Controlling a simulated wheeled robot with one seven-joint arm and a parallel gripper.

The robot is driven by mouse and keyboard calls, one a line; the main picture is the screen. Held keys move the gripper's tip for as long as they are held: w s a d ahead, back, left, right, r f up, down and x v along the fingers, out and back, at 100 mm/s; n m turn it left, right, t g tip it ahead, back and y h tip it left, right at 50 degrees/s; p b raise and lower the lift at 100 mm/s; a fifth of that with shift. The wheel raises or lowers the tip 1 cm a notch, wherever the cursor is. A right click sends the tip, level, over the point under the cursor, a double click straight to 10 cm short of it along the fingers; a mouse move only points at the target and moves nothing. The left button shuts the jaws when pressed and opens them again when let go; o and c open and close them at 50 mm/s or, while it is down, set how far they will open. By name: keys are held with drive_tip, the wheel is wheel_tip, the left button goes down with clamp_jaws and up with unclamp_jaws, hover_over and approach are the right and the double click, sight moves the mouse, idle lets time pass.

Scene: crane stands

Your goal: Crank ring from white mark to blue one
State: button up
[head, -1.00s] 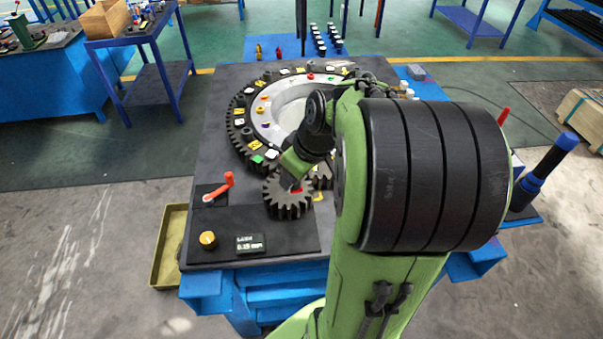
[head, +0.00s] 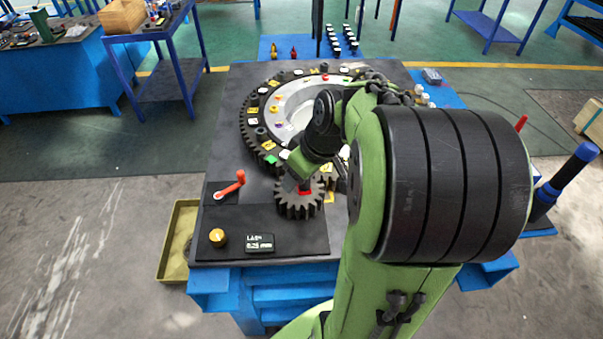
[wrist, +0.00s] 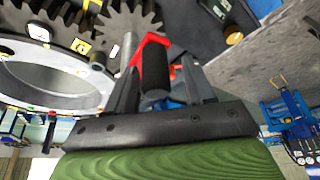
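A dark toothed ring (head: 253,132) with a pale inner face and several coloured marks lies on the bench. On it a green mark (head: 271,160) and a white mark (head: 285,154) sit near the front; a blue-purple knob (head: 279,123) is on the inner face. A small pinion gear (head: 298,206) stands at the ring's front edge with a red crank arm (wrist: 150,50) on its shaft. My gripper (wrist: 158,72) is over the pinion, its fingers on both sides of the crank's black handle (wrist: 157,82). I cannot tell whether both fingers press it.
A red lever (head: 232,184), a yellow knob (head: 217,237) and a small display (head: 260,243) are on the bench's front left. A yellow tray (head: 172,255) is beside the bench. A blue-handled post (head: 570,170) stands at right. My arm hides the ring's right side.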

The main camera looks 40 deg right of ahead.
drive_tip(key=shift+s+d, duration=0.1)
drive_tip(key=shift+s, duration=0.05)
drive_tip(key=shift+s+r, duration=0.1)
drive_tip(key=shift+r, duration=0.15)
drive_tip(key=p+v, duration=0.4)
drive_tip(key=v, duration=1.1)
drive_tip(key=shift+p, duration=0.35)
drive_tip(key=shift+c, duration=0.3)
